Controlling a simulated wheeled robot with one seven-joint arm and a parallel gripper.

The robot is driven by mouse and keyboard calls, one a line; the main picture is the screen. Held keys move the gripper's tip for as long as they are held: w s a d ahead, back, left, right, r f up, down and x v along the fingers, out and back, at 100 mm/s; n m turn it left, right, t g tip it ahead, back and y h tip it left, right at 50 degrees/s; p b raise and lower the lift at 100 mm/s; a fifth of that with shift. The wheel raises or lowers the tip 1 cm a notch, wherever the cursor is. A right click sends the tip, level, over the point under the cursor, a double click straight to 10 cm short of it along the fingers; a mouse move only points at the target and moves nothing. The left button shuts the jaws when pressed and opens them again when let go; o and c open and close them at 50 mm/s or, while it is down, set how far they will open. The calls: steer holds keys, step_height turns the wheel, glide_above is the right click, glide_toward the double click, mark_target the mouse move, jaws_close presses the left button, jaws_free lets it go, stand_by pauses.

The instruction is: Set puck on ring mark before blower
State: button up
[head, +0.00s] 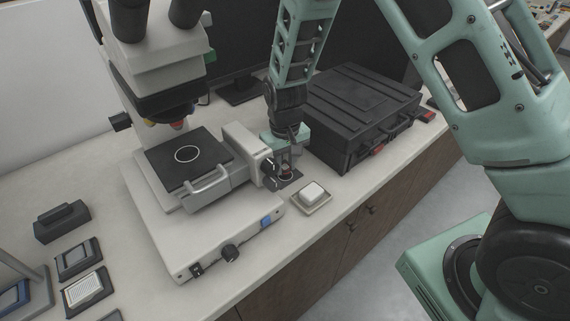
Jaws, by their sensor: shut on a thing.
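My gripper (287,168) points down beside the right side of a microscope-like instrument (190,215). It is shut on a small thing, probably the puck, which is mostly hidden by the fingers. A little red shows at the fingertips. Just below is a small dark pad (291,182) on the counter; I cannot tell whether the held thing touches it. A pale ring mark (187,154) shows on the instrument's black stage plate, left of my gripper. No blower can be made out.
The instrument's knobs (268,168) are close on the left. Several small dark items (76,258) lie at left.

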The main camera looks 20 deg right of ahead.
mark_target(285, 166)
steer(key=shift+f, duration=0.45)
steer(key=shift+f, duration=0.15)
steer(key=o, duration=1)
step_height(285, 166, up, 12)
steer(key=shift+r+b, duration=0.2)
steer(key=shift+b, duration=0.6)
